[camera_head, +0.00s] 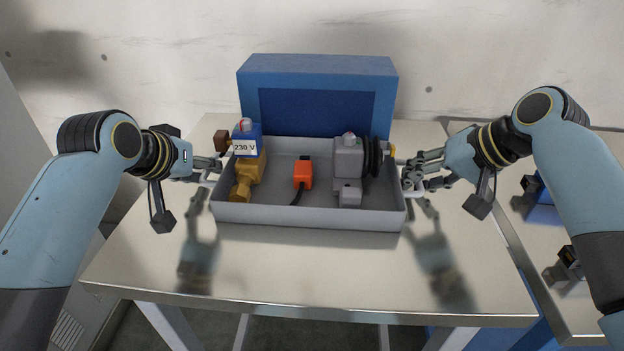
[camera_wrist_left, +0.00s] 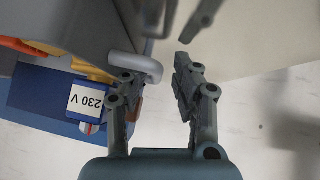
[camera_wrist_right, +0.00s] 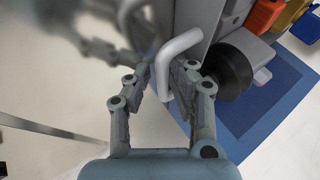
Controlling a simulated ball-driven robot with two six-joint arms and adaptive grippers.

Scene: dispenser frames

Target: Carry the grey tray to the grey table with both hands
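The grey tray (camera_head: 310,214) rests on a shiny metal-topped table, in front of a blue box. It has a pale handle at each end. My left gripper (camera_head: 207,170) is at the left end of the tray. In the left wrist view its fingers are apart, with the left handle (camera_wrist_left: 146,66) close to one finger. My right gripper (camera_head: 415,177) is at the right end. In the right wrist view its fingers stand on either side of the right handle (camera_wrist_right: 183,44); whether they press on it is unclear. Which surface is the grey table is unclear.
The tray holds a yellow part with a blue "230 V" box (camera_head: 246,147), an orange part (camera_head: 303,174) and a grey motor-like unit (camera_head: 349,158). The blue box (camera_head: 318,66) stands behind. The metal tabletop (camera_head: 310,265) is clear in front. Another surface with dark blue parts lies right.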

